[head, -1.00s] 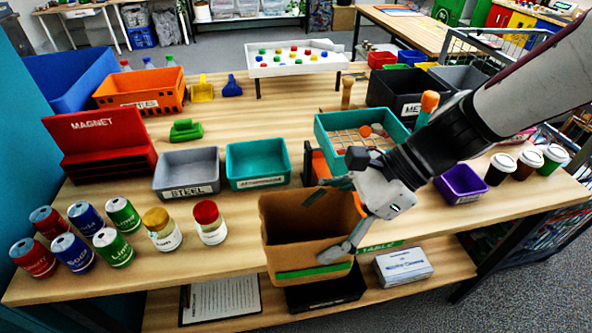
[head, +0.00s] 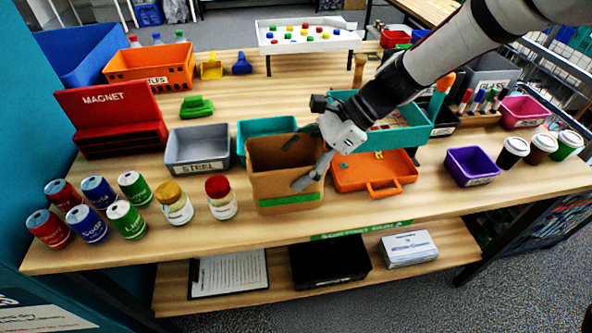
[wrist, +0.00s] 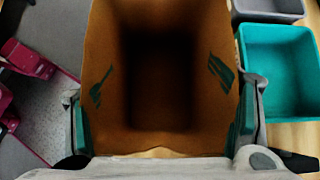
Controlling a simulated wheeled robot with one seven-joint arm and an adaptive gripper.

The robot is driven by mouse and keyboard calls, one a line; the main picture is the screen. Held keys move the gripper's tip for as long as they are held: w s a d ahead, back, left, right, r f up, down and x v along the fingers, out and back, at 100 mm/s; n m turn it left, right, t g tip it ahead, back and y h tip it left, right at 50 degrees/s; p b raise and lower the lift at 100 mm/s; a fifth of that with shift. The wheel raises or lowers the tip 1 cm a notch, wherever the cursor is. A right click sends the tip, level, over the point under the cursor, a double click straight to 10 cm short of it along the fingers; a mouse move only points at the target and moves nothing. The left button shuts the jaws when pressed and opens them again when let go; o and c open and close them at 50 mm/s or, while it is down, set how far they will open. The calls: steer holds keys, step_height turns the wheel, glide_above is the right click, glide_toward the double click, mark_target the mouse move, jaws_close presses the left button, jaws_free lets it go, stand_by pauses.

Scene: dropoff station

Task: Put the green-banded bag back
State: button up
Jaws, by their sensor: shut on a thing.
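The green-banded bag (head: 287,170) is an open-topped brown paper bag with a green stripe near its base. It is upright, in front of the teal bin (head: 266,126) and right of the red-lidded jar (head: 221,198). Its base appears at tabletop level, but I cannot tell whether it touches. My gripper (head: 299,164) is shut on the bag, coming from the right. In the wrist view my fingers hold the bag's two sides, and its dark inside (wrist: 160,85) looks empty. Part of the bag's right rim is hidden by my gripper.
A grey steel bin (head: 197,150) stands behind left of the bag. Several cans (head: 88,223) and a gold-lidded jar (head: 174,203) are at left. An orange toolbox (head: 375,172) lies close at right, then a purple bin (head: 471,166). Bare tabletop runs along the front edge.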

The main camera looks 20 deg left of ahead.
steer(key=shift+w+a, duration=0.4)
steer(key=shift+a, duration=0.05)
steer(key=shift+f, duration=1.8)
steer(key=shift+d+f, duration=0.1)
steer(key=o, duration=1.4)
steer(key=shift+o, duration=0.2)
steer(key=shift+r, duration=0.25)
steer(key=v, duration=1.1)
steer(key=shift+w+d+r, duration=0.15)
steer(key=shift+d+r, duration=0.1)
steer(key=shift+d, duration=0.05)
